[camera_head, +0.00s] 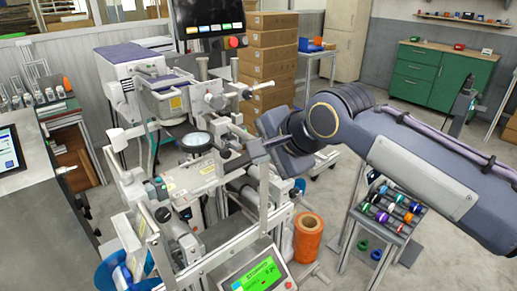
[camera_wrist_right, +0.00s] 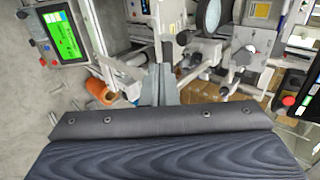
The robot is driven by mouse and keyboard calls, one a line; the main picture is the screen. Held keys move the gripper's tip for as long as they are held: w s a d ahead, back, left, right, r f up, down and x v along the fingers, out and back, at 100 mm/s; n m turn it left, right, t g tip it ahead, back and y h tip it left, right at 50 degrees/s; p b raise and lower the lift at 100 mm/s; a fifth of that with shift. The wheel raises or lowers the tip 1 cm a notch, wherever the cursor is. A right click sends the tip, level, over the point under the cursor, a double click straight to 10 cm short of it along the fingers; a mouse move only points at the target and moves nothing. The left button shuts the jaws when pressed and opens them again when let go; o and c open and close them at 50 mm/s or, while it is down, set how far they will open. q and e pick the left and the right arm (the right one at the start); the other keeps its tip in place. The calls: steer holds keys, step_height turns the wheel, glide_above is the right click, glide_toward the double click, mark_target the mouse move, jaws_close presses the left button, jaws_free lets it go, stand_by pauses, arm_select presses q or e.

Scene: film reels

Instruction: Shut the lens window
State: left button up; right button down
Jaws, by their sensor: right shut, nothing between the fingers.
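The lens window (camera_head: 195,141) is a round pane in a dark ring, mounted on the white and grey film machine (camera_head: 165,95) in the head view. The lens also shows at the top of the right wrist view (camera_wrist_right: 207,17). Whether the window stands open or shut is unclear. My right gripper (camera_head: 232,164) reaches in from the right, its fingers shut and empty, just right of and slightly below the lens. In the right wrist view the closed fingers (camera_wrist_right: 160,82) point toward the machine's rails, apart from the lens. My left gripper is not in view.
A green-screen control panel (camera_head: 262,275) stands at the machine's front, and a dark monitor (camera_head: 208,15) above it. An orange spool (camera_head: 308,237) stands on the floor at right. A rack of coloured rolls (camera_head: 392,210) stands beyond, under my right arm. Rails and brackets crowd the gripper.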

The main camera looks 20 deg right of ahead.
mark_target(201, 133)
arm_select(q)
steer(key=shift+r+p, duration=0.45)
steer(key=shift+p, duration=0.05)
arm_select(e)
steer(key=w+a+f, duration=0.3)
steer(key=w+f, duration=0.1)
steer(key=w, duration=0.4)
steer(key=shift+w+f, duration=0.25)
steer(key=shift+f, duration=0.1)
